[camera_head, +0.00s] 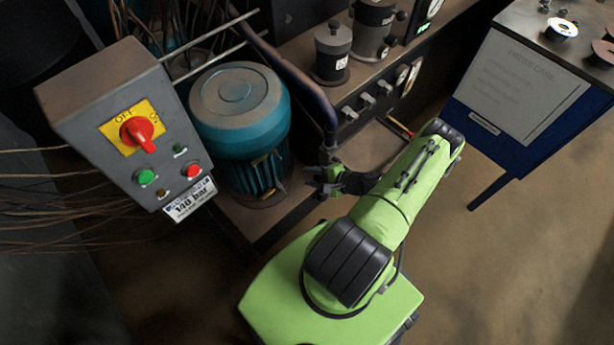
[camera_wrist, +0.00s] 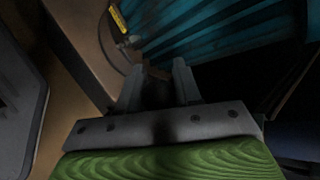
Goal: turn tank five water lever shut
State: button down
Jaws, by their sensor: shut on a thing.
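My gripper (camera_head: 318,180) is low beside the teal motor (camera_head: 240,110), near the lower end of a dark bent pipe (camera_head: 310,85). In the wrist view my gripper (camera_wrist: 157,78) has its two grey fingers close around a small brownish piece (camera_wrist: 156,72), which looks like the end of a lever. The fingers and shadow hide most of it. A small metal fitting (camera_wrist: 128,42) and a yellow label (camera_wrist: 118,18) show just beyond it. The label is too small to read, so I cannot tell whether this is tank five.
A grey switch box (camera_head: 125,120) with a red knob stands at the left, above a "140 bar" sign (camera_head: 190,200). Dark cylinders (camera_head: 332,52) stand on the bench behind. A blue cabinet (camera_head: 530,90) is at the right. Bare floor (camera_head: 500,250) lies at the lower right.

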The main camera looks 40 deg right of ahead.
jog(key=shift+d+f+n+h, duration=0.2)
jog(key=shift+f+n+h, duration=0.55)
jog(key=shift+f, duration=0.35)
jog(key=shift+d+f+n+h+p, duration=0.15)
jog(key=shift+d+f+n+h, duration=0.3)
jog(key=shift+f+h, duration=0.2)
jog(key=shift+d+f+n+h+p, duration=0.15)
jog(key=shift+d+f+n+h, duration=0.2)
jog(key=shift+f+n+h, duration=0.2)
jog(key=c, duration=1.1)
grip_release()
jog(key=shift+o, duration=0.2)
jog(key=p+v, duration=0.5)
jog(key=v, duration=1)
jog(key=shift+s+r, duration=0.2)
jog(key=shift+r, duration=0.2)
